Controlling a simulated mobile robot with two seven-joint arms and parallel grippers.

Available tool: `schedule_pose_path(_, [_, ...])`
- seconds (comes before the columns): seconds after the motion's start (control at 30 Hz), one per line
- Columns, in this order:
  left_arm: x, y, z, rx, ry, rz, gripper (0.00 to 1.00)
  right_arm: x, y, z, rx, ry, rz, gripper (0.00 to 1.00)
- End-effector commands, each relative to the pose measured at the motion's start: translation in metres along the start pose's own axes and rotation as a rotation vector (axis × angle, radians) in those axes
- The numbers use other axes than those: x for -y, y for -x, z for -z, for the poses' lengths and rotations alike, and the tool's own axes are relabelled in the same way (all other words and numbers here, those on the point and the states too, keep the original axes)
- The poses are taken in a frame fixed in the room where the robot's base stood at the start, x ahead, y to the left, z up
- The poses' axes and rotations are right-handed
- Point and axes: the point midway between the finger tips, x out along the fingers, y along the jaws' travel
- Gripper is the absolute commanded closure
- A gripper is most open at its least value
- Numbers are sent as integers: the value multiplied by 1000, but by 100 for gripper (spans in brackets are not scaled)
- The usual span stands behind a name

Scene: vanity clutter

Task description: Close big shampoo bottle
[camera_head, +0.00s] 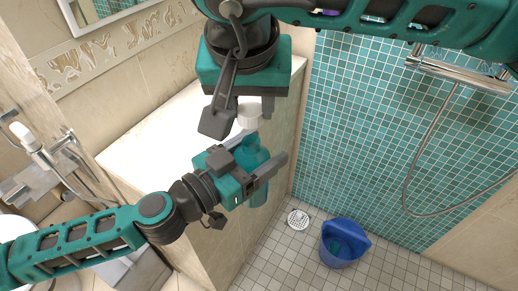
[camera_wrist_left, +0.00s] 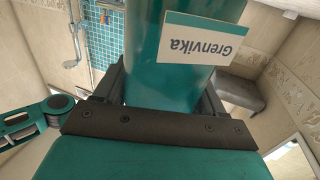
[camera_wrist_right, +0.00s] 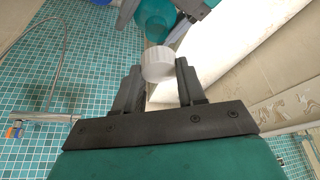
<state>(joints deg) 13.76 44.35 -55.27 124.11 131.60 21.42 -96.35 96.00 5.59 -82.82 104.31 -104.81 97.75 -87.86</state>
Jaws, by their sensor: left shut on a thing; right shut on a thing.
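The big shampoo bottle (camera_head: 260,190) is teal and roughly upright in the head view. My left gripper (camera_head: 257,157) is shut around its body. In the left wrist view the bottle (camera_wrist_left: 185,85) fills the space between the fingers, with a white "Grenvika" label. My right gripper (camera_head: 248,107) points down above the bottle, shut on the white cap (camera_head: 249,116). In the right wrist view the ribbed cap (camera_wrist_right: 159,64) sits between the fingertips, with the teal bottle neck (camera_wrist_right: 156,27) just beyond it. I cannot tell whether cap and neck touch.
A white counter top (camera_head: 150,137) runs behind the grippers at left. A blue bucket (camera_head: 338,246) and a round drain (camera_head: 298,219) are on the tiled floor. A shower hose (camera_head: 408,180) hangs at right. The floor around the bucket is otherwise clear.

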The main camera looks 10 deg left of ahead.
Motion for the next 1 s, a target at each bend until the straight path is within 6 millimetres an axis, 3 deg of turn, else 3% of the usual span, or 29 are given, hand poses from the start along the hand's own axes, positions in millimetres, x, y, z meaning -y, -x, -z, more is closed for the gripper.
schedule_pose_path(0.3, [0,0,1,-3,-1,0,98,0,-22,-9,0,1,1,88])
schedule_pose_path(1.0, [0,0,1,-3,-1,0,98,0,-20,-10,0,2,-2,88])
